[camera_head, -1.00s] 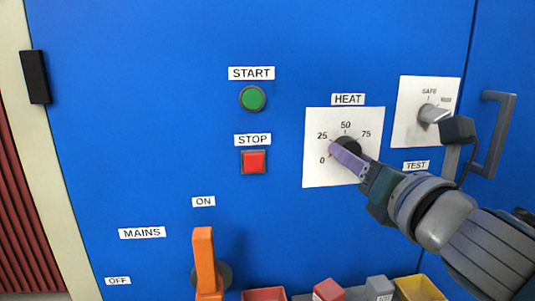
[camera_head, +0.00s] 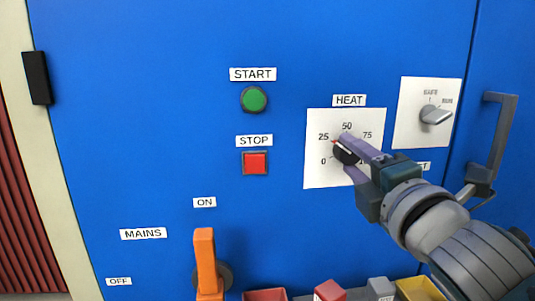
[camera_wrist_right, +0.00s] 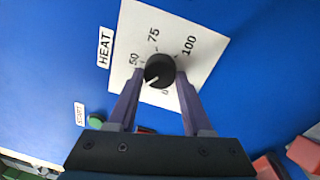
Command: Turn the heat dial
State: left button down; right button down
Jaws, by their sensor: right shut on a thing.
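The heat dial (camera_head: 343,153) is a round black knob on a white plate (camera_head: 318,174) marked from 0 upward, under a HEAT label. My right gripper (camera_head: 352,157) is shut on the dial, with one purple finger on each side of it. In the right wrist view the dial (camera_wrist_right: 159,70) sits between the two fingertips (camera_wrist_right: 158,75). Its white pointer line points to the lower left there, between the 0 and the 50. In the head view the pointer end lies near the 25. The left gripper is not in view.
A green START button (camera_head: 254,99) and red STOP button (camera_head: 255,163) are left of the dial. An orange MAINS lever (camera_head: 205,262) stands lower left. A grey TEST knob (camera_head: 434,115) and a door handle (camera_head: 499,135) are to the right. Several bins and blocks line the bottom.

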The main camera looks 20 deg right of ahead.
jog(key=m, duration=0.3)
jog(key=m+p, duration=0.1)
jog(key=m, duration=0.2)
jog(key=shift+r+h, duration=0.2)
jog(key=shift+h, duration=0.1)
jog(key=m+p, duration=0.1)
jog(key=m, duration=0.2)
jog(key=m+p, duration=0.1)
jog(key=m, duration=0.2)
jog(key=shift+r+g+h, duration=0.15)
jog(key=shift+g+h, duration=0.15)
jog(key=m+p, duration=0.5)
jog(key=m, duration=0.6)
jog(key=shift+m+g+p, duration=0.3)
jog(key=shift+m+p, duration=0.05)
jog(key=shift+m, duration=0.05)
jog(key=shift+d, duration=0.1)
jog(key=shift+c, duration=1.6)
grip_release()
